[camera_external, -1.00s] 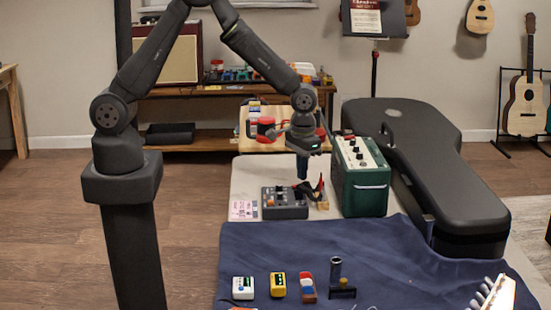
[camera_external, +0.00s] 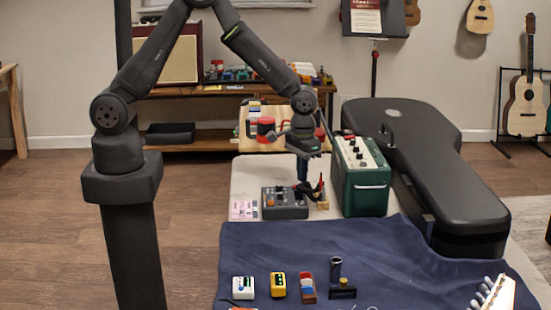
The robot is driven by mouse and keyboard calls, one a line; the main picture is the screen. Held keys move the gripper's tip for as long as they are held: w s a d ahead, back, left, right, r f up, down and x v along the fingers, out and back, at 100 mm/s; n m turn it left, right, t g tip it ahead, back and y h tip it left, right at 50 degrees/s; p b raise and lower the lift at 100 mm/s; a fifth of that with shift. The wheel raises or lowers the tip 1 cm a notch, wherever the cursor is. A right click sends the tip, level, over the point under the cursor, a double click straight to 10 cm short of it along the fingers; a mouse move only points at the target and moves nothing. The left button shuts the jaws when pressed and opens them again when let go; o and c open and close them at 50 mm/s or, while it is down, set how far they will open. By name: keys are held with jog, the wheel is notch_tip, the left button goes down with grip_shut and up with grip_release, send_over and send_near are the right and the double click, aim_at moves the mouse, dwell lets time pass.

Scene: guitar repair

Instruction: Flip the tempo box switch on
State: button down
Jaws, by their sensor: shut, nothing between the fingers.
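The tempo box is most likely the grey box with knobs (camera_external: 284,204) on the light table, just beyond the blue cloth; its switch is too small to make out. My gripper (camera_external: 302,178) points down over the box's back right part. Its fingers are shut and empty. I cannot tell whether the tips touch the box.
A green amplifier (camera_external: 366,190) stands close to the right of my gripper. A black and red tool (camera_external: 314,190) lies beside the grey box, and a pink card (camera_external: 242,210) lies at its left. A black guitar case (camera_external: 425,165) is further right.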

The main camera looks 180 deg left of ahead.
jog(key=shift+f, duration=0.65)
notch_tip(320, 180, up, 7)
dwell(1.0)
notch_tip(320, 180, down, 7)
jog(key=shift+r, duration=0.1)
dwell(0.6)
jog(key=shift+r, duration=0.1)
